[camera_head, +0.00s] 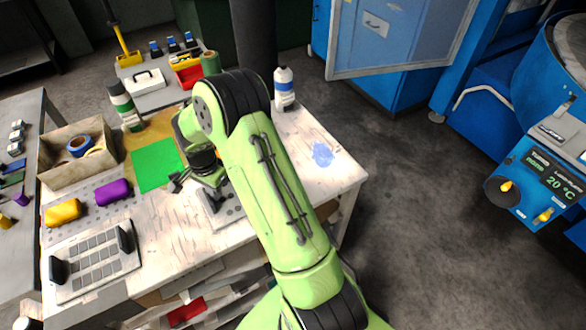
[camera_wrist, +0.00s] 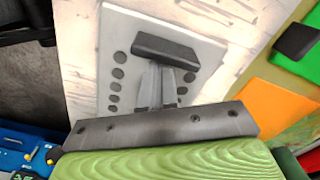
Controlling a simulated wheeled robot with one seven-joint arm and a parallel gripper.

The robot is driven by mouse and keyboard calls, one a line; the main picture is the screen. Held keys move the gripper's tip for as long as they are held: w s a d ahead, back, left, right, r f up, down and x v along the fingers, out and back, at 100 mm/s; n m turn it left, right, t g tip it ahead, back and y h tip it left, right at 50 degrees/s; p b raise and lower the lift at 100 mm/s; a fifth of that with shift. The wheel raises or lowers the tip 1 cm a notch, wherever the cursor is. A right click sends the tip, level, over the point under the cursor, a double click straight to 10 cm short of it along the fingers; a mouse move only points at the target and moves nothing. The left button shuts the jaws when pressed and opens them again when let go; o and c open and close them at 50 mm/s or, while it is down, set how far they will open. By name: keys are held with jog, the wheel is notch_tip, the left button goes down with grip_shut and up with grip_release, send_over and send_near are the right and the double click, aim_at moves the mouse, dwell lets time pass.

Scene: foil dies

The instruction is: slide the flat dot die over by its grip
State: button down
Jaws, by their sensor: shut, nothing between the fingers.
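The flat dot die is a pale grey plate with dark round dots along both sides. In the wrist view, the die (camera_wrist: 200,48) lies flat on the worn white bench top and carries a dark bar-shaped grip (camera_wrist: 165,50). My gripper (camera_wrist: 167,72) is shut and empty, its fingertips right beside the near edge of the grip. I cannot tell whether they touch it. In the head view, only part of the dot die (camera_head: 226,213) shows beside my arm; the grip and my fingertips are hidden there.
Another die (camera_head: 95,262) with square cells and two dark handles lies front left. A green sheet (camera_head: 155,168), purple block (camera_head: 113,192), yellow block (camera_head: 62,212) and box with tape (camera_head: 60,175) are further left. A white bottle (camera_head: 284,88) stands behind. Bench right is mostly clear around a blue patch (camera_head: 322,154).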

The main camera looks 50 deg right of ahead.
jog(key=shift+w+a, duration=0.25)
jog(key=shift+a, duration=0.65)
jog(key=shift+w+a, duration=0.25)
jog(key=shift+a, duration=0.65)
jog(key=shift+s+d, duration=0.2)
jog(key=shift+d, duration=0.55)
notch_tip(320, 180, up, 9)
jog(key=p, duration=0.6)
jog(key=shift+r, duration=0.1)
